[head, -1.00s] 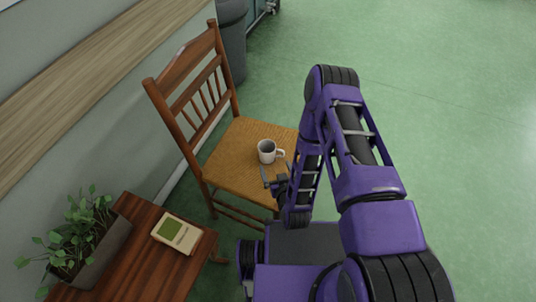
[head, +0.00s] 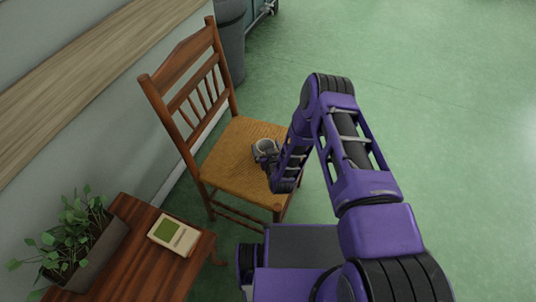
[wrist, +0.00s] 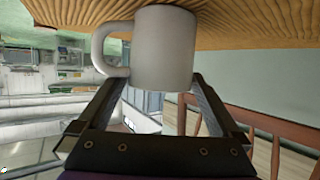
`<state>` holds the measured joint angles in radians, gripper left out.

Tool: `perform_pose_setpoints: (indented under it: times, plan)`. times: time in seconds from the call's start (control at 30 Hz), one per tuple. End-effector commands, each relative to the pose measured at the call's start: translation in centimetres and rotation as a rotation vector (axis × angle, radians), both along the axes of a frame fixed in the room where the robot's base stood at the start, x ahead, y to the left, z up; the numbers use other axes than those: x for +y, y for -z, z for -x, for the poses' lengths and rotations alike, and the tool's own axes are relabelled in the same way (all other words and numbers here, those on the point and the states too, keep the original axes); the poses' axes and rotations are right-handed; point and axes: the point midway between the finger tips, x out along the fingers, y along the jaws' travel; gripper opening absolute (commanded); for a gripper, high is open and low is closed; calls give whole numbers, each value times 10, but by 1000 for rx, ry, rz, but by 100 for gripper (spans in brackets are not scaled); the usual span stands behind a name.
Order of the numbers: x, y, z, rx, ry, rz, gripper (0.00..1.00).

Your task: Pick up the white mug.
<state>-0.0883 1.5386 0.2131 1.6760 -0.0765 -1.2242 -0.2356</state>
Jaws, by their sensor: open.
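The white mug (head: 265,146) stands upright on the woven seat of the wooden chair (head: 240,165), partly hidden by my gripper. My gripper (head: 266,157) is open and low over the seat, right at the mug. In the wrist view the mug (wrist: 164,48) fills the upper middle, its handle to the left. The two fingers of my gripper (wrist: 158,82) reach up to the mug's lower edge in that picture, one toward each side, the left one close by the handle. I cannot tell whether either finger touches the mug.
The chair's slatted back (head: 190,85) rises left of the mug. A wooden side table (head: 150,262) at lower left carries a potted plant (head: 75,240) and a cream box with a green panel (head: 174,235). A grey bin (head: 230,45) stands behind. The green floor at right is clear.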

Motion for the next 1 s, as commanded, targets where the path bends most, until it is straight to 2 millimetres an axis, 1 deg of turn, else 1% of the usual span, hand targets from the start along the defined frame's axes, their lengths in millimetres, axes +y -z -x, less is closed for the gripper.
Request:
perform_pose_setpoints:
  times: [0.23,0.27,0.4,0.67,0.7,0.73,0.9,1.0]
  plan:
    - [1,1,-2,1,0,0,100]
    - [1,1,-2,1,0,0,96]
    - [1,1,-2,0,0,0,71]
    - [0,0,-2,0,0,1,24]
    - [0,0,-2,0,0,1,17]
    - [1,0,-2,-1,0,1,15]
    - [1,0,-3,-1,0,1,15]
    - [1,-7,-3,-2,0,0,15]
